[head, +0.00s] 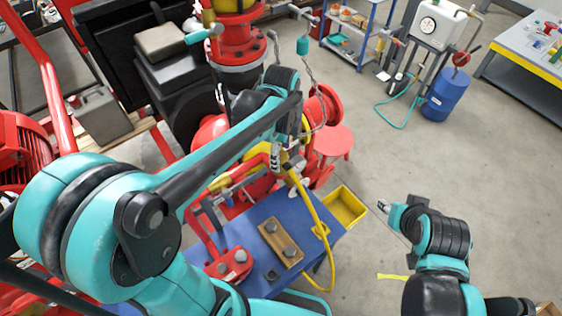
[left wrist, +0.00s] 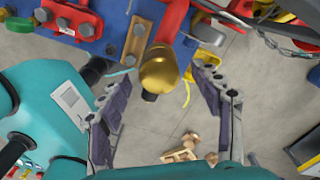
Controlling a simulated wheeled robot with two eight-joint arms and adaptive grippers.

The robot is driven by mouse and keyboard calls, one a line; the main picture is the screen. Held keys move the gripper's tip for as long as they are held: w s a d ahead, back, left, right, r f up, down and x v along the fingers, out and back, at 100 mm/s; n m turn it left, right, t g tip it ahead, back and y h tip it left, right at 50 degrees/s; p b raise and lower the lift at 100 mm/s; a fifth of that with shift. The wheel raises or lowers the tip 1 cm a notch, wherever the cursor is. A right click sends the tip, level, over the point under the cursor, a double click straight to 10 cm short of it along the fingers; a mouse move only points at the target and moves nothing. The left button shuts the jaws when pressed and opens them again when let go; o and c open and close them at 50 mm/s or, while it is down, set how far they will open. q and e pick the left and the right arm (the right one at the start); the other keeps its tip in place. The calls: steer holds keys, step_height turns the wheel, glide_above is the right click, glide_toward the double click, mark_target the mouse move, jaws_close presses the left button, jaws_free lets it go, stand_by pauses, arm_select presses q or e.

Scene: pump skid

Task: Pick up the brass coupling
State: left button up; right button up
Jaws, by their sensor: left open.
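The brass coupling (left wrist: 160,70) is a rounded, shiny gold piece with a dark end, in the left wrist view. It lies between the fingertips of my left gripper (left wrist: 163,80), with a visible gap to each finger. The left gripper is open; I cannot tell how far the coupling is from it in depth. In the head view my left gripper (head: 287,150) is above the back of the blue bench, beside the red pump; the coupling is not clear there. My right gripper (head: 385,207) is over the floor, right of the bench, its jaw state unclear.
The blue bench (head: 262,212) carries a wooden block with two bolts (head: 281,243) and a red bracket (head: 235,263). A yellow hose (head: 318,225) hangs over its right side, near a yellow bin (head: 345,205). A chain (head: 315,85) hangs close to my left gripper.

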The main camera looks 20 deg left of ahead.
mark_target(284, 157)
arm_select(q)
steer(key=shift+w+f, duration=0.15)
steer(key=shift+f, duration=0.7)
steer(key=shift+s, duration=0.2)
steer(key=shift+c, duration=0.9)
steer(key=c, duration=1.2)
steer(key=shift+r, duration=0.5)
steer(key=r, duration=0.1)
steer(key=d+r, duration=0.1)
steer(key=r, duration=0.1)
steer(key=shift+s+r, duration=0.1)
steer(key=shift+r, duration=0.2)
steer(key=s+d+r+b, duration=0.1)
steer(key=s+d+r, duration=0.2)
steer(key=d+r, duration=0.3)
steer(key=d, duration=0.4)
steer(key=shift+s+r+b, duration=0.25)
steer(key=shift+s+b, duration=0.05)
